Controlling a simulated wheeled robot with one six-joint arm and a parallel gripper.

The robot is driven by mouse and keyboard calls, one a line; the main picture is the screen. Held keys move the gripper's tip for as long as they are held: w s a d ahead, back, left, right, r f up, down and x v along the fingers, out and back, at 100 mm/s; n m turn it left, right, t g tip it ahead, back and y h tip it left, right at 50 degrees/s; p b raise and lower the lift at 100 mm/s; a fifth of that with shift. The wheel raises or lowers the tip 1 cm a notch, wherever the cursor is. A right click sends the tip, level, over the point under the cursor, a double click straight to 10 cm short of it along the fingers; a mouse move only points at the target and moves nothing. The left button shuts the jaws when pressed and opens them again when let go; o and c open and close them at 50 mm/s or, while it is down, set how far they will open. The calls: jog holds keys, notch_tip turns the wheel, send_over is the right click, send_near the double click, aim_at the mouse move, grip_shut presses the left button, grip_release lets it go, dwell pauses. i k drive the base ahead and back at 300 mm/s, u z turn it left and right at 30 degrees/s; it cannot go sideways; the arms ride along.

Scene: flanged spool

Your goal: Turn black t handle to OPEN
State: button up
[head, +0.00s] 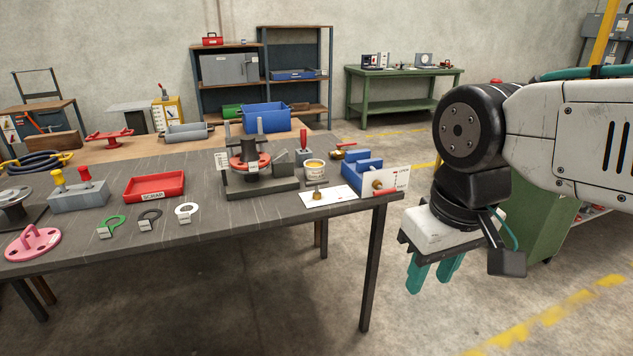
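My gripper (430,284) hangs at the right, in front of and beyond the table's right edge, with its teal fingers pointing down. The fingers are apart with nothing between them. I cannot clearly pick out a black T handle or an OPEN mark. A flanged spool with a red-orange ring (249,162) stands on a dark base on the table. A small fitting with a red knob (383,188) sits by a white card at the table's right corner. A brass fitting (317,191) stands on a white plate. A brass valve with a red handle (343,152) lies farther back.
The dark table (240,222) also holds a red SCRAP tray (154,196), blue block (362,168), tag rings, a grey box with yellow and red knobs (79,195) and a pink flange (34,243).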

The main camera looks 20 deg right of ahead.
aim_at(316, 183)
jog(key=z, duration=0.55)
jog(key=i, duration=1.05)
jog(key=u, duration=0.55)
